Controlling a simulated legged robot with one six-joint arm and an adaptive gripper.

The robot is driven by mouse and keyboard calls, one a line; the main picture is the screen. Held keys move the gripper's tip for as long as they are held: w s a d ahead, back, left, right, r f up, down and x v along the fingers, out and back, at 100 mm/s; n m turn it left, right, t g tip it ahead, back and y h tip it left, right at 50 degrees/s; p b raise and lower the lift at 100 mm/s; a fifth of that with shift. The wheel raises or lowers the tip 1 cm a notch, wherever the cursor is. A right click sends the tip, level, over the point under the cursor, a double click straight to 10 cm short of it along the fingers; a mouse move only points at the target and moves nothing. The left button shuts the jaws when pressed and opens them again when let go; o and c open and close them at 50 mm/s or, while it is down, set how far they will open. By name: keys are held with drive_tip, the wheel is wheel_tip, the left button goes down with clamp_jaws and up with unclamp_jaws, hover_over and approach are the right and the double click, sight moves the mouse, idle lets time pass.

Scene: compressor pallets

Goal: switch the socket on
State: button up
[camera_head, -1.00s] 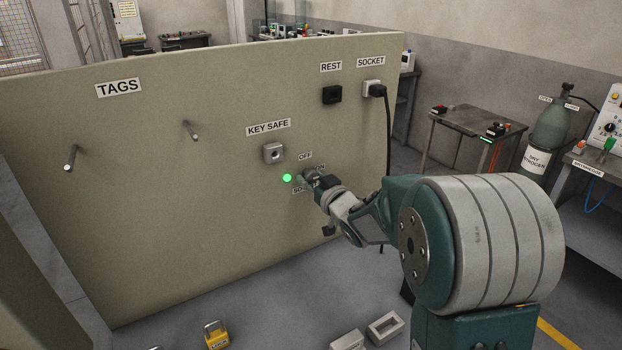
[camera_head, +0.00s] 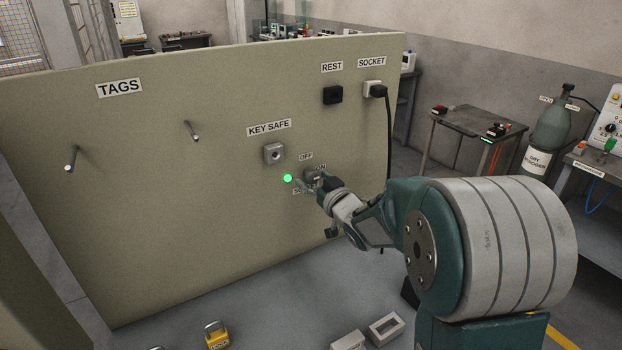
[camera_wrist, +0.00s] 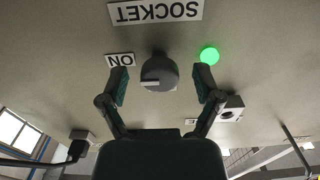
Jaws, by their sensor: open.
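The socket switch is a dark round knob (camera_wrist: 158,72) on the panel, with a pale mark on it; I cannot tell surely where the mark points. It also shows in the head view (camera_head: 311,174), partly behind my gripper. The ON label (camera_wrist: 119,60) is beside it, and the OFF label (camera_head: 305,156) is above it in the head view. A green lamp (camera_head: 287,178) beside the knob is lit. My gripper (camera_wrist: 160,84) is open, its fingers apart on either side of the knob in the wrist view, apparently not clamped on it.
The upright panel (camera_head: 200,240) also carries a key safe (camera_head: 274,153), two tag pegs, a black rest block (camera_head: 332,95) and a socket (camera_head: 373,88) with a plug and hanging cable. A yellow padlock (camera_head: 217,335) lies low in front. Space before the panel's left part is clear.

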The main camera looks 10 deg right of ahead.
drive_tip(key=v, duration=1.1)
